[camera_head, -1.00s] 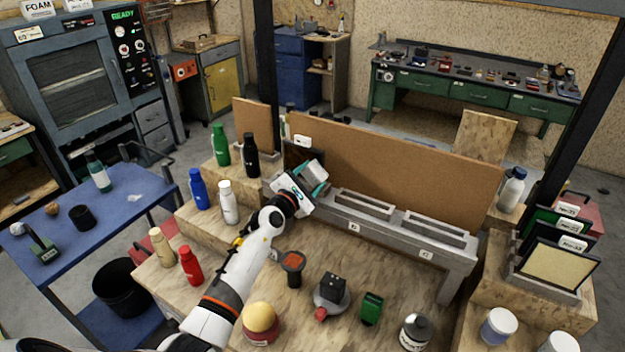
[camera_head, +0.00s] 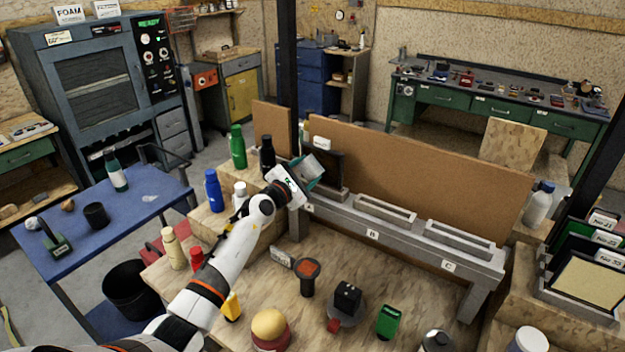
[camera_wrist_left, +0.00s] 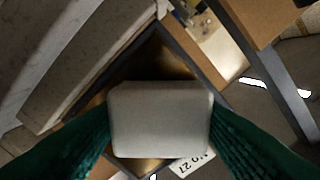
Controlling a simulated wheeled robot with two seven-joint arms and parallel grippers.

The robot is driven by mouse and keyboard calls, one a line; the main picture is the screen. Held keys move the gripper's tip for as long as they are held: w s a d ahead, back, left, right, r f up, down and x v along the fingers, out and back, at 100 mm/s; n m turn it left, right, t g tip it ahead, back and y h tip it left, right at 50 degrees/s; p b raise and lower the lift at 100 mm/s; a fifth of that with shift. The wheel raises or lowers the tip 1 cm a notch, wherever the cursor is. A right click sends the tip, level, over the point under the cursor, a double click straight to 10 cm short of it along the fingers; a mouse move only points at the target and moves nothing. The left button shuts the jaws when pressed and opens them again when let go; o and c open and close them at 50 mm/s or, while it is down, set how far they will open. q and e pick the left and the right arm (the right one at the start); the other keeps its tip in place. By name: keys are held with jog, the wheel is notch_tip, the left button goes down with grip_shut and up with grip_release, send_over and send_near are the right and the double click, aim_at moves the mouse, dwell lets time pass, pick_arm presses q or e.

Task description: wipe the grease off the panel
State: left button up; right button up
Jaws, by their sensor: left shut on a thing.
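My left gripper (camera_head: 304,176) is at the left end of the grey rack. It is shut on a pale grey-white block (camera_head: 313,166) with rounded corners, which also shows between the green fingers in the left wrist view (camera_wrist_left: 160,120). The dark-framed panel (camera_head: 330,168) stands in the rack's slot by the A label, partly hidden by the gripper and block. In the left wrist view the panel (camera_wrist_left: 158,62) has a brownish, shiny face, and the block covers its middle. I cannot tell whether the block touches it or where grease lies. My right gripper is not in view.
The grey rack (camera_head: 400,232) has empty slots by B and C, with a brown board (camera_head: 420,170) behind. Several bottles, including a blue one (camera_head: 214,191), stand on wooden steps at left. A red-topped tool (camera_head: 307,270) and a yellow-red round thing (camera_head: 270,328) stand in front.

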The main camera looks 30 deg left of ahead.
aim_at(296, 166)
pick_arm(q)
jog(key=shift+w+a+f+b, duration=0.1)
jog(key=shift+a+b, duration=0.7)
jog(key=shift+a, duration=0.05)
jog(key=shift+w+a+f+b, duration=0.1)
jog(key=shift+a+b, duration=0.7)
jog(key=shift+a, duration=0.05)
jog(key=shift+w+a+r, duration=0.1)
jog(key=shift+a+r, duration=0.05)
jog(key=shift+a, duration=0.2)
jog(key=shift+r+p, duration=0.8)
jog(key=shift+r, duration=0.4)
jog(key=d+p, duration=0.3)
jog(key=shift+d+r+p, duration=0.1)
jog(key=shift+p, duration=0.2)
jog(key=shift+d+p, duration=0.35)
jog(key=shift+d, duration=0.2)
jog(key=shift+d+p, duration=0.8)
jog(key=shift+p, duration=0.2)
jog(key=shift+d+p, duration=0.6)
jog(key=shift+d, duration=0.45)
jog(key=shift+d+f, duration=0.25)
jog(key=shift+d, duration=1.85)
jog(key=shift+a, duration=0.1)
